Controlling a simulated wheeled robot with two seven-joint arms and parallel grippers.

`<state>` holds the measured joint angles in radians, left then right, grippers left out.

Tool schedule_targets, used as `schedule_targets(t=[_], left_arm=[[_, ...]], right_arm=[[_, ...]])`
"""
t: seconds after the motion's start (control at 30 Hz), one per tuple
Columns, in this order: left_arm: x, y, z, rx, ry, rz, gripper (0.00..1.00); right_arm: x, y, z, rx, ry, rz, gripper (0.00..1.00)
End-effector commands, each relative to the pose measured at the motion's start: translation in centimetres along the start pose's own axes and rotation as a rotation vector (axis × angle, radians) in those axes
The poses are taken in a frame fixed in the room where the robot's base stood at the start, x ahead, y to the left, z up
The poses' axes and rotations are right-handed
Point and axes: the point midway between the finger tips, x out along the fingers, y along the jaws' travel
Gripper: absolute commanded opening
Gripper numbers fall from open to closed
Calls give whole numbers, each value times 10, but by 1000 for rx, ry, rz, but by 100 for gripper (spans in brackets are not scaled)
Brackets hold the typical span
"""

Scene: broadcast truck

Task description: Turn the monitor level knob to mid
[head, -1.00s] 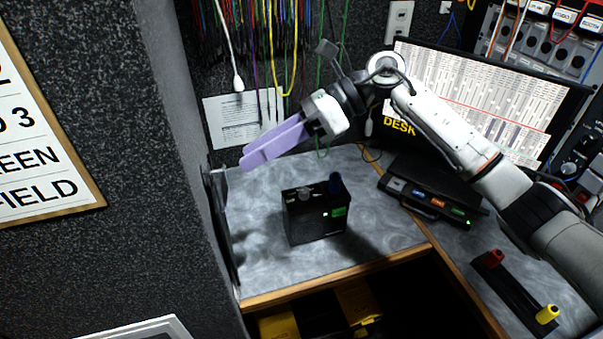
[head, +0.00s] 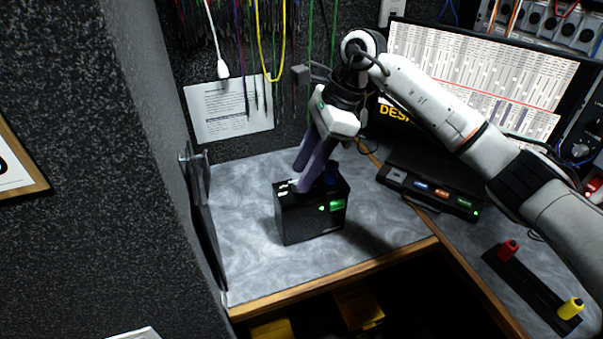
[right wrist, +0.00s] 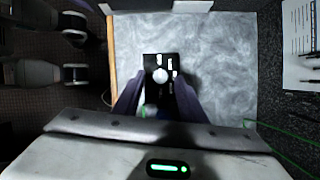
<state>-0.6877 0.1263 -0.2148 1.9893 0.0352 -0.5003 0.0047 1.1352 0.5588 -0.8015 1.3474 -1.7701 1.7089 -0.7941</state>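A small black box (head: 312,215) with a lit green display stands on the grey desk. A blue knob (head: 332,172) is on its top, partly behind my fingers. A pale round knob shows on the box top in the right wrist view (right wrist: 160,75); in the head view my fingers mostly cover it. White marks lie beside it, too small to read. My right gripper (head: 301,178) points down at the box top. In the right wrist view its purple fingers (right wrist: 160,84) are apart, one on each side of the pale knob; contact cannot be told. My left gripper is not in view.
A black panel with lit buttons (head: 432,190) and a monitor (head: 490,85) stand right of the box. A black strip with red and yellow knobs (head: 535,283) lies at front right. A dark upright panel (head: 203,215) borders the desk's left. Desk around the box is clear.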

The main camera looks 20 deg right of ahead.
Motion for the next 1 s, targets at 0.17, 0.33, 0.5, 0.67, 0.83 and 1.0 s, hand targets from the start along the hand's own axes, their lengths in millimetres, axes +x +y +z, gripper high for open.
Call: schedule_targets(t=[0.17,0.33,0.5,0.67,0.83,1.0], left_arm=[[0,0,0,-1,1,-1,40],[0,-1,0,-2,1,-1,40],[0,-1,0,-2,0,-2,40],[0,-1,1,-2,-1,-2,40],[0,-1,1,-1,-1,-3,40],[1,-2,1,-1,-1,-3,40]], right_arm=[[16,0,1,0,-1,0,38],[18,0,0,0,-1,-1,38],[18,0,0,0,-1,-1,33],[18,0,1,0,-1,0,6],[18,0,0,2,-1,-1,0],[18,0,0,27,-2,-12,0]])
